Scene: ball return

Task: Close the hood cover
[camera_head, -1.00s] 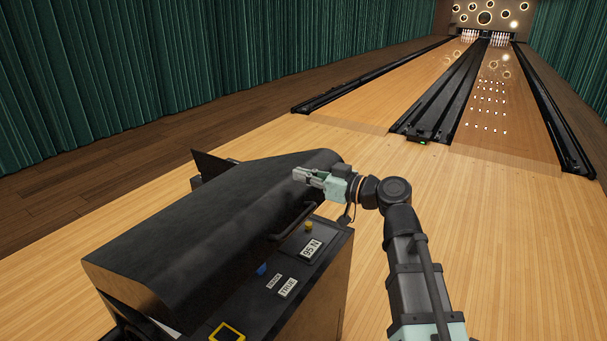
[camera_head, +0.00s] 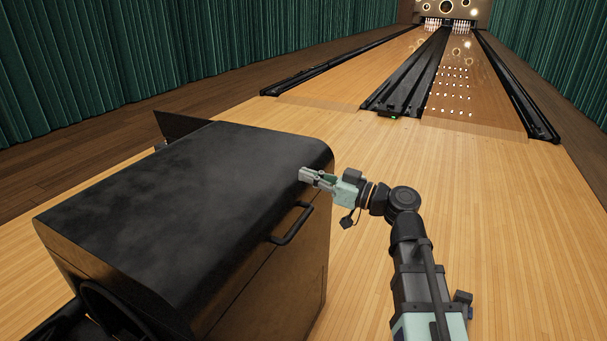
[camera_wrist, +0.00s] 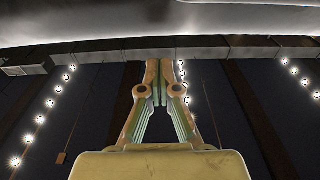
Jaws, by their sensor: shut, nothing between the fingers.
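The hood cover (camera_head: 190,195) is a black, curved lid on the ball return cabinet (camera_head: 275,290). It lies down over the cabinet top, and its front edge hides the panel with labels. A dark bar handle (camera_head: 292,226) sits on its front side. My gripper (camera_head: 303,174) is at the hood's right upper edge, with its fingertips pointing left at the curved surface; I cannot tell whether they touch it. In the wrist view, my gripper (camera_wrist: 153,65) has its two fingers together and empty. A pale curved surface crosses the top of that view.
A dark thin panel (camera_head: 180,125) stands up behind the hood. Two bowling lanes with pins (camera_head: 446,25) run away at the back. The wooden floor (camera_head: 480,210) right of the cabinet is clear. A green curtain (camera_head: 150,60) lines the left side.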

